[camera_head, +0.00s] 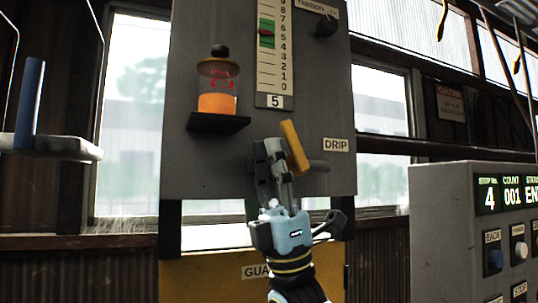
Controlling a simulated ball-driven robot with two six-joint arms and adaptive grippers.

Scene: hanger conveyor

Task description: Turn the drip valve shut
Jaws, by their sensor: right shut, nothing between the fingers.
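The drip valve's yellow lever (294,147) is on the grey panel (200,165), beside the DRIP label (338,145). The lever is steep, its top leaning left. A short grey stub (318,167) shows to the right of its lower end. My right gripper (268,150) is just left of the lever, pointing up, with its fingers together and nothing between them. I cannot tell whether it touches the lever. The gripper may hide part of the valve. My left gripper is out of view.
An orange-filled glass cup (217,88) sits on a dark shelf (218,122) above left of my gripper. A scale (270,55) and knob (326,26) are higher. A control box (450,200) stands right; a blue post (30,100) on a grey plate stands left.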

